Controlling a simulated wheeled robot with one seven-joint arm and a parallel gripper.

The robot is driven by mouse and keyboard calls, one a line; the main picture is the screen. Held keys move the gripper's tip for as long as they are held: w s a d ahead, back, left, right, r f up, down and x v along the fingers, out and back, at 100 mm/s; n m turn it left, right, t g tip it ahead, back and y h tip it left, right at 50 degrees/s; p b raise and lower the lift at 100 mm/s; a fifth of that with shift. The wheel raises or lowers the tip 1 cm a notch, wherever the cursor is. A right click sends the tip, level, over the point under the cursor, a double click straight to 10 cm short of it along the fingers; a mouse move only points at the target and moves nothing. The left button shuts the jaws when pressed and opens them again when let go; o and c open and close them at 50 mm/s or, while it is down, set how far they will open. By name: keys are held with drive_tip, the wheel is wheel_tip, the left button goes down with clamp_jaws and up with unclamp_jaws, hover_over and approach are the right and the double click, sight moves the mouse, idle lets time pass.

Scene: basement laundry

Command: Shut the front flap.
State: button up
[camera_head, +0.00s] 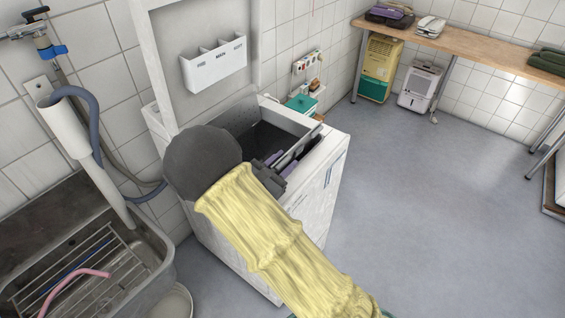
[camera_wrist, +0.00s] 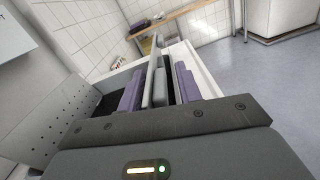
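The front flap (camera_head: 300,147) is a grey panel standing tilted up at the front side of the dark opening in the white top-loading machine (camera_head: 322,180). In the wrist view the flap (camera_wrist: 156,70) shows as an upright grey plate. My gripper (camera_head: 275,166) is at the flap's left end, over the opening. In the wrist view my gripper (camera_wrist: 158,88) has its two purple-padded fingers apart, one on each side of the grey plate. Whether either pad touches the plate is hard to tell. My forearm in a yellow sleeve hides part of the machine's front.
The machine's raised lid stands behind the opening, with a white wall holder (camera_head: 214,64) in it. A grey sink (camera_head: 135,250) with a rack is on the left. A wooden bench (camera_head: 470,45) stands far right. The floor right of the machine is clear.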

clamp_jaws()
drive_tip(key=shift+w+a+n+p, duration=0.15)
drive_tip(key=shift+n+p, duration=0.15)
drive_tip(key=shift+p, duration=0.15)
idle(0.3)
